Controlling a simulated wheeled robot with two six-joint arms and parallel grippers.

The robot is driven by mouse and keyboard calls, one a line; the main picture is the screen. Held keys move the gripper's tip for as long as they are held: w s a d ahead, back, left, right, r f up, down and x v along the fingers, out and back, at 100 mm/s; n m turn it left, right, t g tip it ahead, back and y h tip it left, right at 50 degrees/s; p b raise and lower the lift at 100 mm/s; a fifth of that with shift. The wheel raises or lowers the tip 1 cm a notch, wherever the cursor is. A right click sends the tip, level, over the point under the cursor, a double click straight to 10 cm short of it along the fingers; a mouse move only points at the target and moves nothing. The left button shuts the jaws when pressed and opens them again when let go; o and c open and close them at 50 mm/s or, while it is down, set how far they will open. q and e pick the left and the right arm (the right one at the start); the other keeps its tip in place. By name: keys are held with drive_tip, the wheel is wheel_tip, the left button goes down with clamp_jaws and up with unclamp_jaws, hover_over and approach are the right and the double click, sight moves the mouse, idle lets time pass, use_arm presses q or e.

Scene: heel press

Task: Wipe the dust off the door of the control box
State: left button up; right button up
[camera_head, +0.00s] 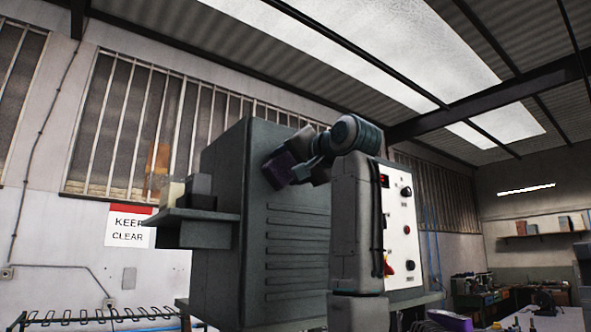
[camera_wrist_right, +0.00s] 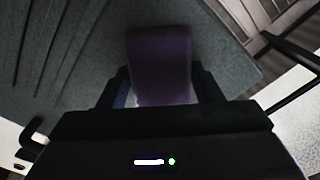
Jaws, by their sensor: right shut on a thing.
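The control box (camera_head: 220,250) is a large dark grey cabinet in the middle of the head view, with a ribbed grey face. A white panel with knobs and a red switch (camera_head: 402,235) is on its right side, partly hidden by my right arm. My right gripper (camera_head: 284,170) is shut on a purple block (camera_wrist_right: 158,62), high in front of the ribbed face. The grey surface also shows behind the block in the right wrist view (camera_wrist_right: 60,75). I cannot tell whether the block touches it. I cannot make out any dust clearly. My left gripper is not in view.
A shelf (camera_head: 190,214) with small boxes juts out at the cabinet's left. A purple item (camera_head: 450,320) lies low at the right. A wire rack (camera_head: 95,315) is at the lower left. Benches with clutter (camera_head: 490,290) stand far right.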

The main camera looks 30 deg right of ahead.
drive_tip(key=shift+s+a, duration=0.15)
drive_tip(key=shift+a, duration=1.3)
drive_tip(key=shift+d, duration=0.1)
drive_tip(key=shift+s+d+f+b, duration=0.1)
drive_tip(key=shift+s+b, duration=0.1)
drive_tip(key=shift+b, duration=0.25)
drive_tip(key=shift+s+d+f+b, duration=0.1)
drive_tip(key=shift+s+b, duration=0.2)
drive_tip(key=shift+s, duration=0.05)
drive_tip(key=s+b, duration=0.1)
drive_tip(key=s, duration=0.2)
drive_tip(key=shift+s+d+b, duration=0.1)
drive_tip(key=shift+s+b, duration=0.25)
drive_tip(key=shift+b, duration=0.05)
drive_tip(key=shift+s+d+r, duration=0.15)
drive_tip(key=shift+s+r, duration=0.05)
drive_tip(key=shift+s, duration=0.3)
drive_tip(key=shift+s+b, duration=0.1)
drive_tip(key=shift+b, duration=0.2)
